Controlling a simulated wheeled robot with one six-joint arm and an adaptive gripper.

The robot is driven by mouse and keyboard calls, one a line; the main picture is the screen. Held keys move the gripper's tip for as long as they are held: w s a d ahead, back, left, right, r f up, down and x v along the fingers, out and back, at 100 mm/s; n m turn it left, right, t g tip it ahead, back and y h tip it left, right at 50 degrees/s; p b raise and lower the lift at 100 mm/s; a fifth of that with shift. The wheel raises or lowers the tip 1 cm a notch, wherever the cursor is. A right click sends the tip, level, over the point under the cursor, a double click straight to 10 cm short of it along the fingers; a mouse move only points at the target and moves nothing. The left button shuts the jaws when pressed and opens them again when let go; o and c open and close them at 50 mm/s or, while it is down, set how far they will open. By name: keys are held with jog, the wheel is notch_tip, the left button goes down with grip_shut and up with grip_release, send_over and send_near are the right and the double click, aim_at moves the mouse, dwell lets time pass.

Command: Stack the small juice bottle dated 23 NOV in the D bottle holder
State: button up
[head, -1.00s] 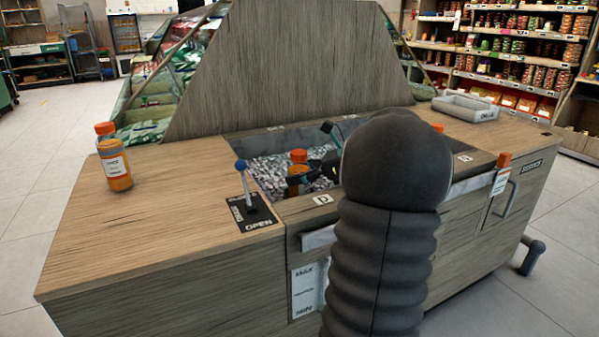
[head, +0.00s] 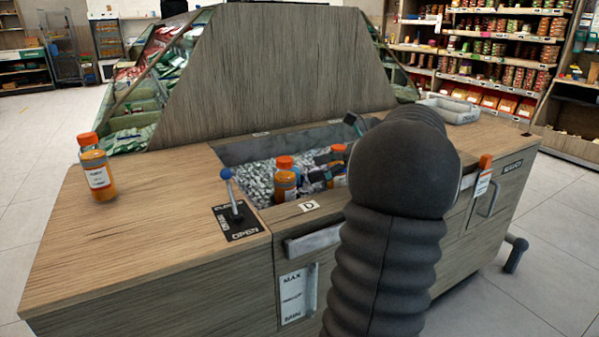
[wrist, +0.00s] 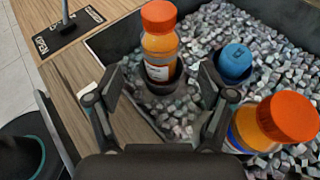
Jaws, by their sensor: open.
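A small orange juice bottle with an orange cap (wrist: 159,45) stands upright in a dark round holder (wrist: 155,84) in the ice bin; it also shows in the head view (head: 285,182) behind the D label (head: 309,206). Its label date is too small to read. My gripper (wrist: 162,88) is open, its fingers apart on either side of the view, with the bottle standing beyond and between them, not gripped. In the head view my gripper (head: 328,167) is right of this bottle, partly hidden by my arm.
Another orange-capped bottle (wrist: 262,122) is close to the right finger. A blue round object (wrist: 235,62) sits in a neighbouring holder. A lever (head: 231,196) stands left of the bin.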

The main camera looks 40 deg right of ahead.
jog(key=shift+v, duration=1.45)
